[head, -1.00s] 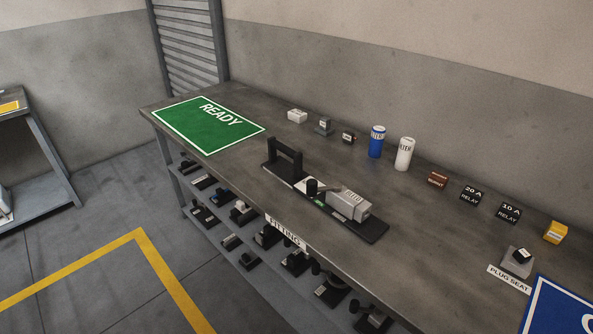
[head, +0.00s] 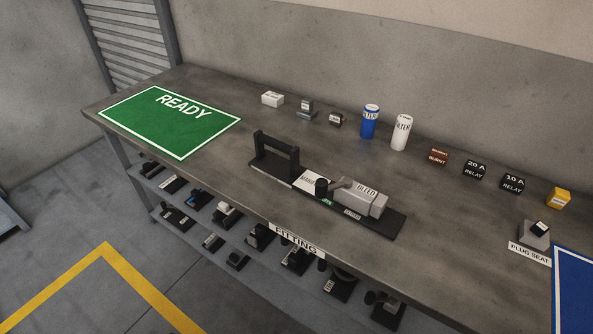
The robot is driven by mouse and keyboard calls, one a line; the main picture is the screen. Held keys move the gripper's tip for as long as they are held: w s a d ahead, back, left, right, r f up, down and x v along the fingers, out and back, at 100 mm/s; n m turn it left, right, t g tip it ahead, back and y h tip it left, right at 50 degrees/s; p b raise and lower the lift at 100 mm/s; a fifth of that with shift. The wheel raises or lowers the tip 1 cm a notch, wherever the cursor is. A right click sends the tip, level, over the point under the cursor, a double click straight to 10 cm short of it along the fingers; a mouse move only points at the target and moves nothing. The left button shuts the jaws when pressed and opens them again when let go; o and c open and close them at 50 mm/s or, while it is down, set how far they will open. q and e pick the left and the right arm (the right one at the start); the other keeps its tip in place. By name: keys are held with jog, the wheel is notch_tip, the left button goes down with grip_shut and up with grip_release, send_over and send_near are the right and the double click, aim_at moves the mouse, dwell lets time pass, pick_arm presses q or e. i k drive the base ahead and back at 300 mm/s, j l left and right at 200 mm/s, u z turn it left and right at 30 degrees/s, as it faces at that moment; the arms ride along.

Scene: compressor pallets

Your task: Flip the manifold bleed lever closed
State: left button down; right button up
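The manifold (head: 381,219) is a long dark base plate lying on the workbench near its front edge. A grey block labelled BLEED (head: 358,198) sits on its right half. A grey lever (head: 340,184) shows at the block's left end, beside a black round knob (head: 321,187); its exact setting is too small to tell. A white label and a small green mark lie near the knob. Neither of my grippers is in view.
The workbench (head: 240,213) carries a green READY mat (head: 170,121) at left and a blue mat (head: 574,290) at right. A blue can (head: 370,122), a white can (head: 401,132), relay blocks and a plug seat (head: 533,237) stand behind and right. A lower shelf holds several dark parts.

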aim_at(321, 188)
jog(key=i+j+z, duration=0.1)
jog(key=j, duration=0.25)
jog(key=i+j+z, duration=0.1)
jog(key=j, duration=0.2)
jog(key=i+j+z, duration=0.1)
jog(key=j, duration=0.3)
jog(key=i+j+z, duration=0.1)
jog(key=j, duration=0.25)
